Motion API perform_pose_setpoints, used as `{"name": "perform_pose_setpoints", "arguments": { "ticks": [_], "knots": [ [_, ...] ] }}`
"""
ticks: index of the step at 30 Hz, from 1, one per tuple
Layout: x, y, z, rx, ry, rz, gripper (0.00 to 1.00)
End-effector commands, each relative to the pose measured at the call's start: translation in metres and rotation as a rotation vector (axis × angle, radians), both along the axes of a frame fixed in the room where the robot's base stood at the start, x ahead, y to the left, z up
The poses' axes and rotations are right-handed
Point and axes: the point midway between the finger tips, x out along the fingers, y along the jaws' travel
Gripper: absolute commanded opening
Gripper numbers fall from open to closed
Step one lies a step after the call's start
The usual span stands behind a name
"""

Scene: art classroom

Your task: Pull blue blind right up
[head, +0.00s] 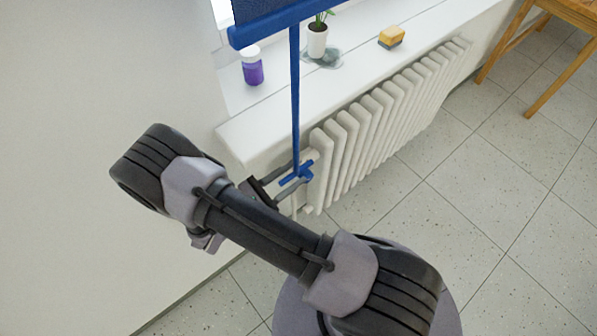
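The blue blind (262,8) hangs at the top edge, with only its lower part and thick bottom bar (270,24) in view. A blue pull strap (295,95) runs straight down from the bar past the sill. It ends in a blue T-shaped handle (297,176) in front of the wall beside the radiator. My gripper (294,180) is at the handle, its two dark fingers spread with the handle between them. A gap shows between the fingers and the handle, so it looks open. Part of the gripper is hidden behind my arm.
The white windowsill (350,80) holds a purple jar (252,68), a potted plant (317,40) by a grey-green puddle-like patch (322,60), and a yellow sponge (391,37). A white radiator (385,115) stands right of the handle. A wooden table (570,12) is top right. Tiled floor (480,200) is clear.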

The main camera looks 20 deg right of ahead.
Motion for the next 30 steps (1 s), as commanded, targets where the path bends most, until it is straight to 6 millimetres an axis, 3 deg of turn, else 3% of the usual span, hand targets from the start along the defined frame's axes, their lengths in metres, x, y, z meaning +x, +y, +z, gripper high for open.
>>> {"name": "perform_pose_setpoints", "arguments": {
  "ticks": [6,15,21,30],
  "knots": [
    [0.008,-0.023,-0.001,0.000,0.000,0.000,0.36],
    [0.009,-0.026,0.000,0.001,-0.001,0.001,0.36],
    [0.009,-0.026,0.000,0.000,0.000,0.001,0.00],
    [0.008,-0.027,0.000,0.000,0.000,0.000,0.00]
  ]
}}
